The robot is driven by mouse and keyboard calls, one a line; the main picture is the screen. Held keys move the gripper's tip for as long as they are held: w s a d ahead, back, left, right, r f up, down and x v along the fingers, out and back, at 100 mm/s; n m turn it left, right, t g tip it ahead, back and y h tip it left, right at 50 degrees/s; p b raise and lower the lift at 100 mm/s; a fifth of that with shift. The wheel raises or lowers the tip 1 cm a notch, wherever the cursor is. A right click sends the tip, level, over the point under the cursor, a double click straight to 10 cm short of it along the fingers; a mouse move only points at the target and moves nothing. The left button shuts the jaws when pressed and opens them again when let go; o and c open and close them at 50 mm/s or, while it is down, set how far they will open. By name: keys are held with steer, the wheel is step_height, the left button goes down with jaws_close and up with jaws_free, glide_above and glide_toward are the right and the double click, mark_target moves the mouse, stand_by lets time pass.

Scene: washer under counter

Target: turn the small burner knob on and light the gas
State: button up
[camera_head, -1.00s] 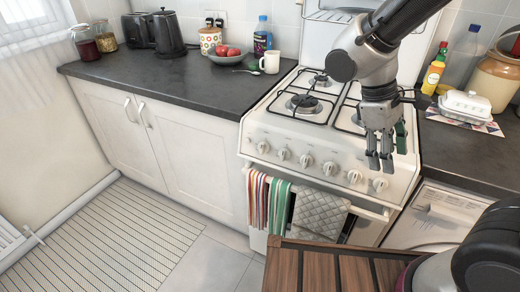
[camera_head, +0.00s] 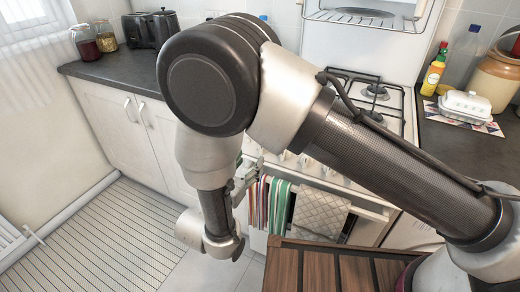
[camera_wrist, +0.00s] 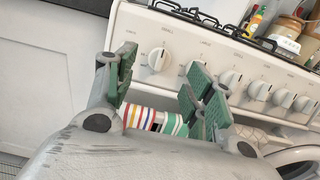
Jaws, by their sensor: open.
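The white cooker (camera_head: 395,185) has a row of round knobs on its front panel. In the wrist view, the leftmost visible knob (camera_wrist: 158,58) appears between my open fingers. More knobs (camera_wrist: 230,80) run off to the right. In the head view my arm hides most of the gripper, the left knobs and the left hob. One burner (camera_head: 375,92) shows no flame.
Striped towels (camera_head: 268,203) and a grey quilted cloth (camera_head: 320,213) hang from the oven rail below the knobs. A slatted wooden surface (camera_head: 335,268) is in front. Bottles and a white butter dish (camera_head: 470,105) stand on the right counter. Floor is clear at left.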

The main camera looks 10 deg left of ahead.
mark_target(260, 149)
steer(key=x, duration=0.7)
steer(key=shift+w+d, duration=0.2)
steer(key=shift+w, duration=0.05)
steer(key=shift+c, duration=0.2)
steer(key=c, duration=0.9)
